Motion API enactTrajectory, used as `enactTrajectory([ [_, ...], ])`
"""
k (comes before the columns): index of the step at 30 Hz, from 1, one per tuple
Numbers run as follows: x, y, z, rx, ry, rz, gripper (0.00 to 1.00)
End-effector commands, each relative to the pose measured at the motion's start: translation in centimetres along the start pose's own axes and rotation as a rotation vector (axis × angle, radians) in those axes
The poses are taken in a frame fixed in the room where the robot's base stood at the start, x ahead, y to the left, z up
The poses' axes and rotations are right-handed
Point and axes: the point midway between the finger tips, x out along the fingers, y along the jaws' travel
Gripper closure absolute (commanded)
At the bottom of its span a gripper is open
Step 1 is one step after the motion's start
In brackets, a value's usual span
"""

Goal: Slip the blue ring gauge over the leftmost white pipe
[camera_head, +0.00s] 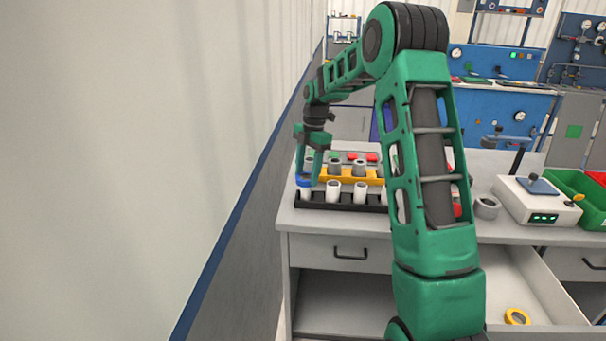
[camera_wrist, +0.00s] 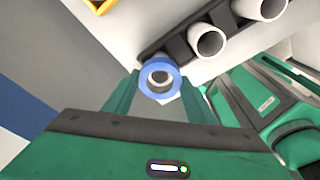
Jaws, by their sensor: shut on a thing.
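The blue ring gauge (camera_head: 303,181) is between the fingers of my gripper (camera_head: 309,178), at the left end of the black rack (camera_head: 345,207). My gripper is shut on it. In the wrist view the ring (camera_wrist: 147,84) shows between both fingers, with a pale round rim and dark hole inside its opening. The leftmost white pipe (camera_head: 306,194) stands upright in the rack, directly below the ring. The ring is at the height of this pipe's top; I cannot tell whether it is around the pipe or just above it.
More white pipes (camera_head: 333,191) stand to the right in the black rack. A yellow rack (camera_head: 372,181) with grey pipes is behind it. A grey ring (camera_head: 487,206) and a white device (camera_head: 528,208) are on the right. An open drawer (camera_head: 545,295) holds a yellow ring (camera_head: 510,318).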

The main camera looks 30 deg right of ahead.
Motion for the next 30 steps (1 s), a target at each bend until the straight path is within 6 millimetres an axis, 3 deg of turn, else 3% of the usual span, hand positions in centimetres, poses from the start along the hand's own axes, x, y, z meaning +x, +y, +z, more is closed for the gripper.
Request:
enactTrajectory([
  [30,0.87,0.01,0.08,-0.001,0.0,-0.001,0.74],
])
